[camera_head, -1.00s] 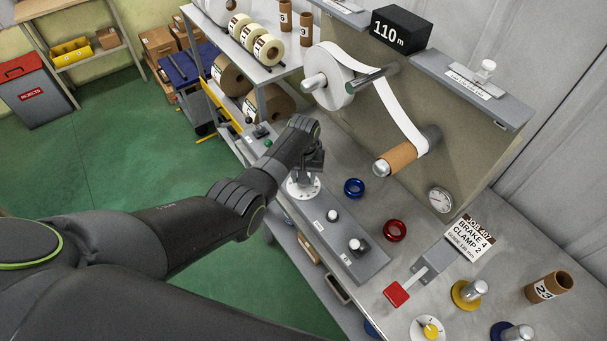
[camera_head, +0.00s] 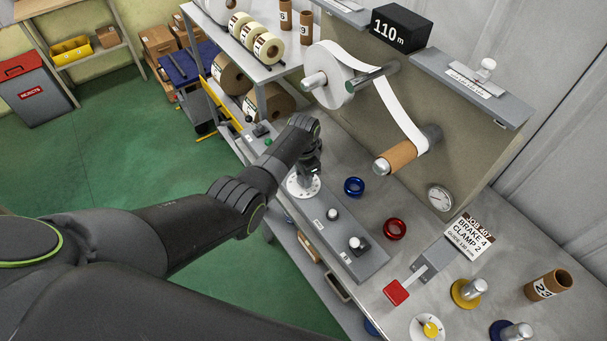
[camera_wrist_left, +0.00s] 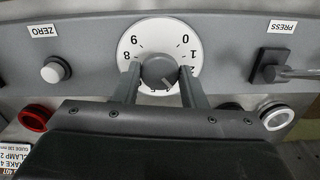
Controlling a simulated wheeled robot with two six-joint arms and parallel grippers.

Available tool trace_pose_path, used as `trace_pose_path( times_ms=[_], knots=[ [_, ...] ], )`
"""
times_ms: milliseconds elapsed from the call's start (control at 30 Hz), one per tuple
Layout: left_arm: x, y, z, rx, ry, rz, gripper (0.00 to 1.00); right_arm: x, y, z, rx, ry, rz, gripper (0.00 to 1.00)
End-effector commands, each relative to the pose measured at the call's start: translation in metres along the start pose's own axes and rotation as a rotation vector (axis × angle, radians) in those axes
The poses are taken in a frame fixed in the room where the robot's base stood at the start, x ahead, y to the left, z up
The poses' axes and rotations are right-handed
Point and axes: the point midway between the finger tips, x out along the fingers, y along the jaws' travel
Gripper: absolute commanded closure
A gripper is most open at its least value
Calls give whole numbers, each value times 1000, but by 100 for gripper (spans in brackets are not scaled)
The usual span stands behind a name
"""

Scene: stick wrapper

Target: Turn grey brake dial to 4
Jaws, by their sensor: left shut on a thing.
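The grey brake dial has a round grey knob (camera_wrist_left: 159,72) on a white disc (camera_wrist_left: 132,45) with printed digits. In the left wrist view 8, 9, 0, 1 and 2 show around the upper rim; the lower digits are hidden by my gripper. A pale mark on the knob points down, slightly right. My left gripper (camera_wrist_left: 158,79) is shut on the knob, one finger on each side. In the head view my left gripper (camera_head: 308,176) stands over the white disc (camera_head: 301,190), and the knob is mostly hidden. My right gripper is not in view.
A job card (camera_head: 470,235) reads BRAKE 4, CLAMP 2. A white dial with a yellow knob (camera_head: 430,328) and a red-ended lever (camera_head: 396,293) stand nearer. Blue (camera_head: 354,187) and red (camera_head: 395,229) rings lie beside the grey panel. A ZERO button (camera_wrist_left: 54,70) is left of the dial.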

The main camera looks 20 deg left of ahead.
Motion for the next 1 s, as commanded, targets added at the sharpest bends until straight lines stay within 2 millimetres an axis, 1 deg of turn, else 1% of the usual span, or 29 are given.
trace_pose_path(
  times_ms=[200,500,700,1000],
  knots=[
    [-1,0,-1,181,3,-2,85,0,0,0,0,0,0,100],
    [-1,0,-1,349,3,-2,85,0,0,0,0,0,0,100],
    [-1,0,-1,403,3,-2,85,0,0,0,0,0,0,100],
    [-1,-1,-1,420,3,-3,85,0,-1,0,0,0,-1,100]
  ],
)
